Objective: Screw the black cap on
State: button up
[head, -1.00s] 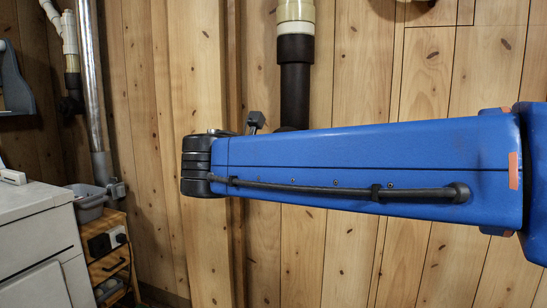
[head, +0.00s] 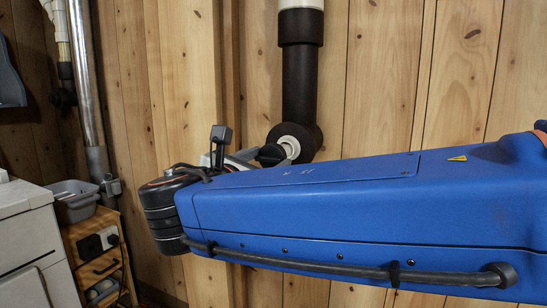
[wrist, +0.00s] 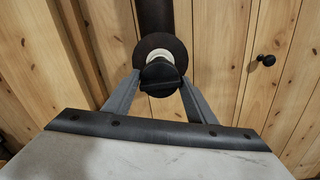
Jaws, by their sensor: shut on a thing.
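The black cap (wrist: 160,76) has a raised bar across its face and sits between my fingertips. My gripper (wrist: 161,84) is shut on it in the wrist view. Just behind the cap is a white threaded pipe end (wrist: 155,56), coming out of a dark round collar (wrist: 142,45). In the head view the cap (head: 270,155) is a small dark shape in front of the white pipe end (head: 291,147), roughly in line with it. White still shows between cap and collar. I cannot tell whether the threads are engaged. My blue arm hides much of the gripper there.
The dark vertical pipe (head: 298,85) runs down the pine plank wall (head: 385,80) to the collar. A black knob (wrist: 265,58) is on the wood at right. A white cabinet (head: 25,235), grey bin (head: 75,203) and metal pipe (head: 87,90) stand left.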

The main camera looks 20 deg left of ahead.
aim_at(277, 154)
dwell(0.4)
jog(key=shift+w+d, duration=0.2)
jog(key=shift+w, duration=2.65)
jog(key=shift+w+d, duration=0.1)
jog(key=shift+w, duration=1.15)
jog(key=o, duration=1.2)
jog(key=shift+s, duration=0.1)
jog(key=s, duration=0.5)
jog(key=s+a, duration=0.1)
jog(key=s, duration=1.1)
jog(key=shift+a, duration=0.15)
